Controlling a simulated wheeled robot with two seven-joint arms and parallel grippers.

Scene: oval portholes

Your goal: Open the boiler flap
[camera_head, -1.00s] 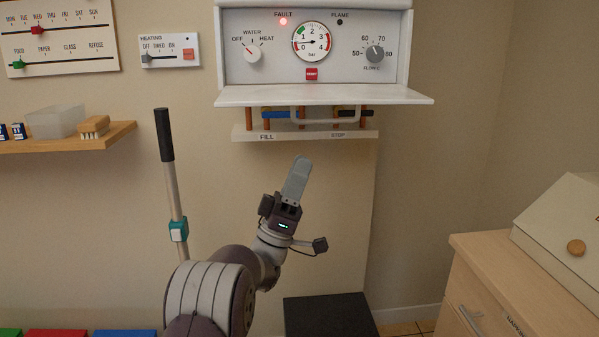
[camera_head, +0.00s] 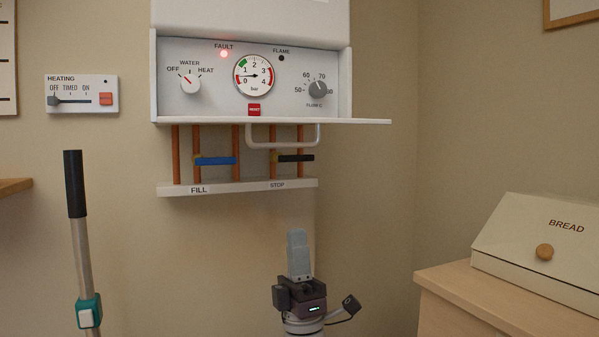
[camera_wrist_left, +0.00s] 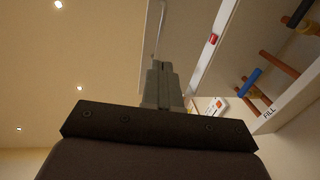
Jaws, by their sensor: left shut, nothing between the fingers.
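The boiler (camera_head: 250,15) hangs on the wall in the head view. Its flap (camera_head: 270,121) is folded down and seen nearly edge-on, with the control panel (camera_head: 212,92) exposed above it. The panel shows a lit red FAULT lamp, a pressure gauge, a WATER knob and a red RESET button. A pale looped handle (camera_head: 283,141) hangs below the flap. My left gripper (camera_head: 297,236) is shut and empty, pointing up, below the STOP label and apart from the boiler. In the left wrist view its fingers (camera_wrist_left: 163,72) are together. My right gripper is not in view.
Copper pipes with a blue FILL lever (camera_head: 215,161) and a black STOP lever (camera_head: 296,158) sit under the flap. A black-handled pole (camera_head: 76,185) stands at left. A bread box (camera_head: 540,250) sits on a cabinet at right. The wall around my gripper is clear.

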